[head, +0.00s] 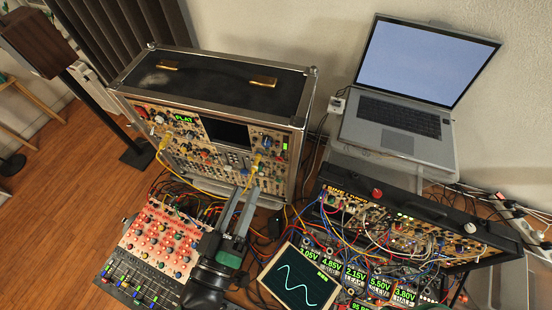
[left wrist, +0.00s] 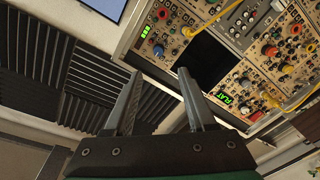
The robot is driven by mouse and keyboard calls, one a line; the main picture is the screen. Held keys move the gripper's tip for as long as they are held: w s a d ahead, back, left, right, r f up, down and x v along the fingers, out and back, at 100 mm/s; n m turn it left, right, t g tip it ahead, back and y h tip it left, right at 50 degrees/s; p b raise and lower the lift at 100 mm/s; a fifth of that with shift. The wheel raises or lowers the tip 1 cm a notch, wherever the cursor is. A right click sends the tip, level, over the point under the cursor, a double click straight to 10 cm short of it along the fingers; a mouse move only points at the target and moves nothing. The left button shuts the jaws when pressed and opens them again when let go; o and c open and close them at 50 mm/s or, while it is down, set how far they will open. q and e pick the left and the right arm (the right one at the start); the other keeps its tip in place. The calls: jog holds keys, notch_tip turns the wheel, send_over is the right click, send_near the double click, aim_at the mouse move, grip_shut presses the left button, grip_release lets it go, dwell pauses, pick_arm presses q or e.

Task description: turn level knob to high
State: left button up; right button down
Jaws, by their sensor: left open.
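The synth case (head: 215,85) stands upright at the back, its beige front panel full of small knobs, yellow cables and a dark screen (head: 226,131). A green display on it reads FLAT (head: 182,119). I cannot read any label that marks the level knob.
A second synth (head: 400,222) with tangled cables and a laptop (head: 410,90) stand at the right. Loose cables run close around my left gripper.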

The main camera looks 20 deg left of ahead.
aim_at(265, 145)
pick_arm(q)
jog(key=w+p, duration=0.1)
jog(key=w, duration=0.2)
jog(key=w+p, duration=0.1)
jog(key=w, duration=0.6)
jog(key=shift+w+a+r+p, duration=0.2)
jog(key=shift+w+a+p, duration=0.05)
jog(key=shift+w+p, duration=0.15)
jog(key=shift+w, duration=0.5)
grip_shut()
